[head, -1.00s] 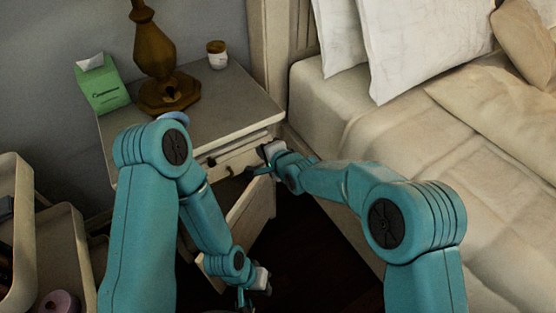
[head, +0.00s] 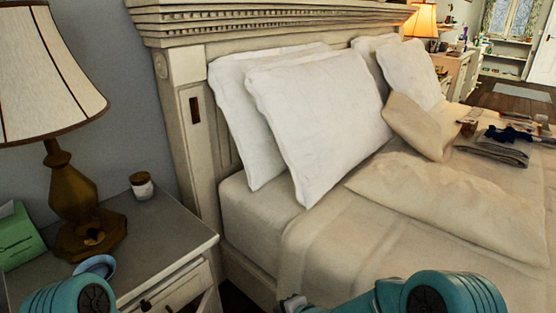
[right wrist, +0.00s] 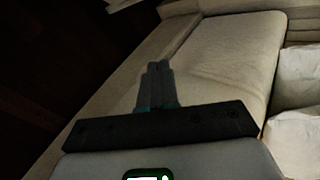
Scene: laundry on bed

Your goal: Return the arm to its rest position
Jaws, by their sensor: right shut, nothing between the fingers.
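My right gripper (right wrist: 157,68) shows in the right wrist view with its two fingers together and nothing between them. It points along the side of the bed, and no contact with the bed can be made out. In the head view my right arm comes in at the bottom, right of centre, with its wrist at the bottom edge beside the bed; its fingers cannot be made out there. Only a rounded joint of my left arm shows at the bottom left, in front of the nightstand. My left gripper is out of view.
The nightstand (head: 180,228) holds a lamp (head: 75,205), a small jar (head: 142,186), a green tissue box (head: 18,240) and a blue-grey round item (head: 96,266). The bed (head: 330,240) has white pillows (head: 320,125) and, farther back, folded dark cloth (head: 495,150).

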